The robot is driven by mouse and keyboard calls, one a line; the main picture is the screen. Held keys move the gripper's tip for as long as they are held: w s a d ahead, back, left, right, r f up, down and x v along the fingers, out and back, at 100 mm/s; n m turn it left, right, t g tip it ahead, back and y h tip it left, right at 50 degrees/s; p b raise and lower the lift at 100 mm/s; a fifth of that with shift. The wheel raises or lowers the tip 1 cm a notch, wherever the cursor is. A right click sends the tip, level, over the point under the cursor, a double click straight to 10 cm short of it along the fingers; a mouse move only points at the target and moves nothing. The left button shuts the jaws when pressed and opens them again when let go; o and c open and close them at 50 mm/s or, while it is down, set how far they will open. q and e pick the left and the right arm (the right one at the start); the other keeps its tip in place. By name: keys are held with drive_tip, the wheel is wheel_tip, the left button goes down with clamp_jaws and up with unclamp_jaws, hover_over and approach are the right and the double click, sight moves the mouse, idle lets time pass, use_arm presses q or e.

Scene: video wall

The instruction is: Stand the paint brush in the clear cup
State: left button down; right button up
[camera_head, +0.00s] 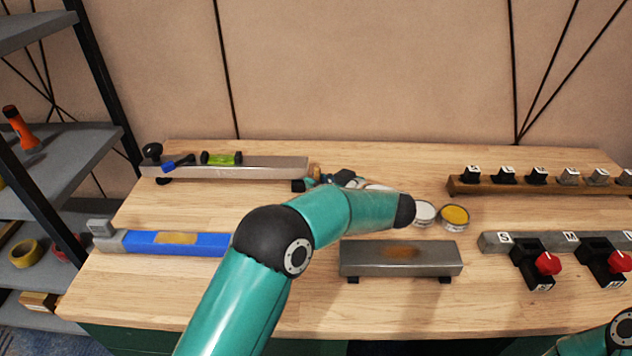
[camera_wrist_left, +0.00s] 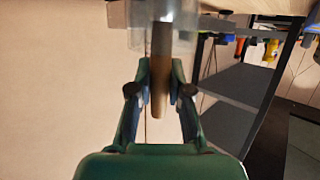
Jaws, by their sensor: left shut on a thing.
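In the left wrist view my left gripper (camera_wrist_left: 160,92) is shut on the paint brush (camera_wrist_left: 159,75), around its brown handle. The handle's rounded end sticks out between the fingers toward the camera. In the head view my left gripper (camera_head: 345,180) shows partly behind my forearm, near the back of the bench. The brush and cup cannot be made out clearly there. My right gripper is out of view.
The wooden bench (camera_head: 330,310) carries a steel bar with a green level (camera_head: 222,158), a blue bar (camera_head: 175,243) and a grey block (camera_head: 400,260). White (camera_head: 424,212) and yellow (camera_head: 454,216) tins stand right of my wrist. Racks with red knobs (camera_head: 548,263) stand right.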

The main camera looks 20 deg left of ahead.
use_arm(q)
drive_tip(key=shift+f, duration=0.1)
drive_tip(key=c, duration=1.1)
unclamp_jaws()
drive_tip(key=shift+s+d, duration=0.1)
drive_tip(key=shift+d, duration=0.05)
drive_tip(key=v, duration=1.1)
drive_tip(key=shift+s+d+r, duration=0.25)
drive_tip(key=shift+d, duration=0.05)
